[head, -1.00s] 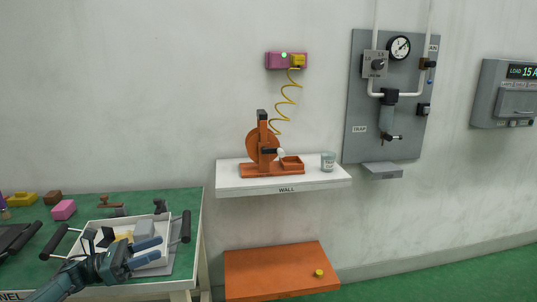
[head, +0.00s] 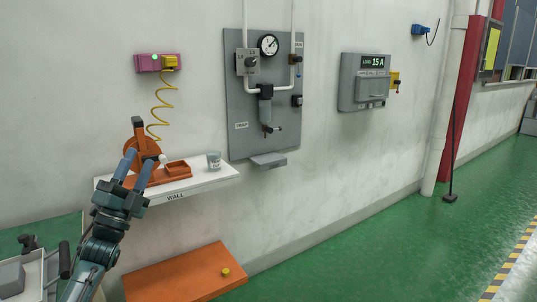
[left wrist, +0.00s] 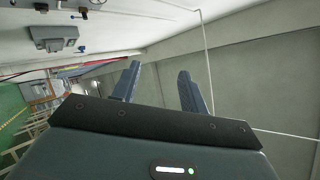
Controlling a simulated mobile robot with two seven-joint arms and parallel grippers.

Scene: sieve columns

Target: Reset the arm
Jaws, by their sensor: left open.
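My left gripper (head: 134,169) is raised in the head view, in front of the left end of the white wall shelf (head: 215,178). Its two blue fingers point up and stand apart with nothing between them. In the left wrist view the open fingers (left wrist: 158,88) show against a bare wall. In the head view the fingers overlap part of the orange device (head: 172,172) on the shelf; I see no clear contact. My right gripper is not in view.
A grey cup (head: 214,160) stands on the shelf. A grey panel (head: 240,110) with a gauge and a grey load box (head: 364,82) hang on the wall. An orange platform (head: 185,275) sits below the shelf.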

